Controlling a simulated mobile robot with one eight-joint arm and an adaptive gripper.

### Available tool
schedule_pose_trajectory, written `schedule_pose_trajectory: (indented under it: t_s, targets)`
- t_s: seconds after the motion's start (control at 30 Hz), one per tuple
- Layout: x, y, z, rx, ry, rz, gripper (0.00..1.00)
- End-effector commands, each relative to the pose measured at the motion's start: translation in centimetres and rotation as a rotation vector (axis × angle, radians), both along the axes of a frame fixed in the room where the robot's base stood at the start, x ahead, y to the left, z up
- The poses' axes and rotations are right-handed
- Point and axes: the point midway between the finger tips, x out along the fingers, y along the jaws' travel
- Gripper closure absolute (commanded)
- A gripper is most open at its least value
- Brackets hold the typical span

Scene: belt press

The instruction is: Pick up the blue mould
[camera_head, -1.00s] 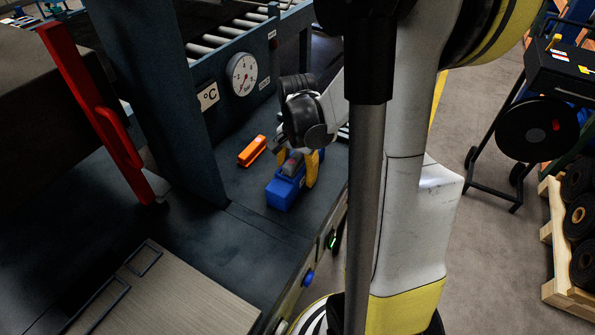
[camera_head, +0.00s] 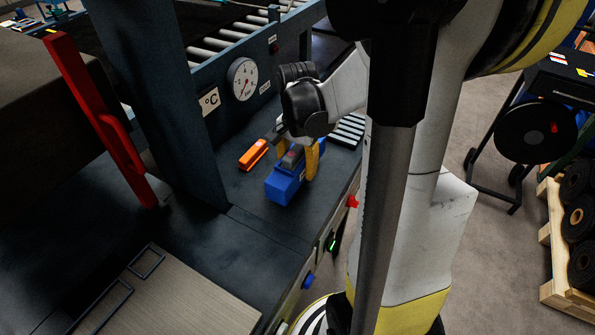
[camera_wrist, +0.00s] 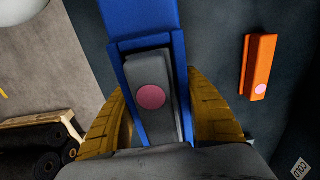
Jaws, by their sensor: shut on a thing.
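The blue mould (camera_head: 283,189) is a blue block on the dark press bench, with a grey part bearing a pink dot on its top. It also shows in the wrist view (camera_wrist: 140,18), running up between the fingers. My gripper (camera_head: 300,160) is above the mould with one yellow finger on each side. In the wrist view my gripper (camera_wrist: 160,115) is shut on the mould. I cannot tell whether the mould is clear of the bench.
An orange block (camera_head: 253,154) lies on the bench just left of the mould. A grey slatted piece (camera_head: 348,131) lies to the right.

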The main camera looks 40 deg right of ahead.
Motion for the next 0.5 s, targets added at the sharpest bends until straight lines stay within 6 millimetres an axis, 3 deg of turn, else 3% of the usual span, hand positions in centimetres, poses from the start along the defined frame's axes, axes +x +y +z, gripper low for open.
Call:
schedule_pose_trajectory:
  t_s: [0.5]
  targets:
    - [-6.1, -5.5, 5.0, 0.000, 0.000, -0.005, 0.90]
